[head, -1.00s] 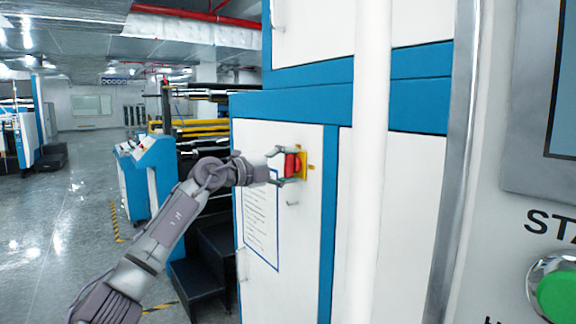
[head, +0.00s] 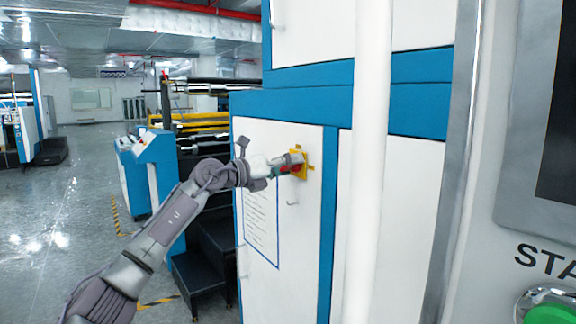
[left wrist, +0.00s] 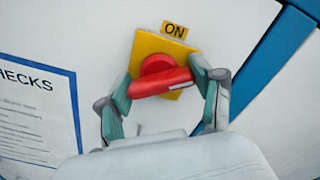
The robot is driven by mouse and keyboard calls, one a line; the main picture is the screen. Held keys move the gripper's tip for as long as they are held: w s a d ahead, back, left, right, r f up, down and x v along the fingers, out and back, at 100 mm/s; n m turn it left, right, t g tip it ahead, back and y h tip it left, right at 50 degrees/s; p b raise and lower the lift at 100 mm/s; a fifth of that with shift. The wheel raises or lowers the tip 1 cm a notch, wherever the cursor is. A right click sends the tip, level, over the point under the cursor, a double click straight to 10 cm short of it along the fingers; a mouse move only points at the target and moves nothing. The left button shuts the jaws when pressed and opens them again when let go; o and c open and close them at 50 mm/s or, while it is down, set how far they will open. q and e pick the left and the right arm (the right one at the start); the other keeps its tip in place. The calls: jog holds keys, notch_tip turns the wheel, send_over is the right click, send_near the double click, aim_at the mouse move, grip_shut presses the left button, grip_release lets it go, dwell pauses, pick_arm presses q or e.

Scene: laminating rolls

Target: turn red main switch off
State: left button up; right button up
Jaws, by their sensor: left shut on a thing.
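The red main switch (left wrist: 160,68) sits on a yellow plate (left wrist: 146,44) with an ON label (left wrist: 174,30) beside it. In the left wrist view its red handle lies almost crosswise, slightly tilted, between my fingers. My left gripper (left wrist: 163,82) is shut on the handle, one finger at each end. In the head view my left gripper (head: 288,166) is at the yellow plate (head: 306,174) on the white cabinet door, turned so its fingers partly cover the red switch (head: 298,168). My right gripper is not in view.
A white post (head: 367,200) stands right of the door. A panel with a dark screen (head: 557,140) and a green button (head: 548,314) is at the far right. A checks sheet (left wrist: 36,110) is on the door. Black steps (head: 212,262) stand below my left arm.

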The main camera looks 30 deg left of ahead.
pick_arm(q)
jog(key=m, duration=0.7)
jog(key=shift+f+b, duration=0.15)
jog(key=shift+b, duration=0.15)
dwell(0.4)
jog(key=o, duration=1.2)
jog(key=shift+c, duration=0.2)
jog(key=v, duration=1.2)
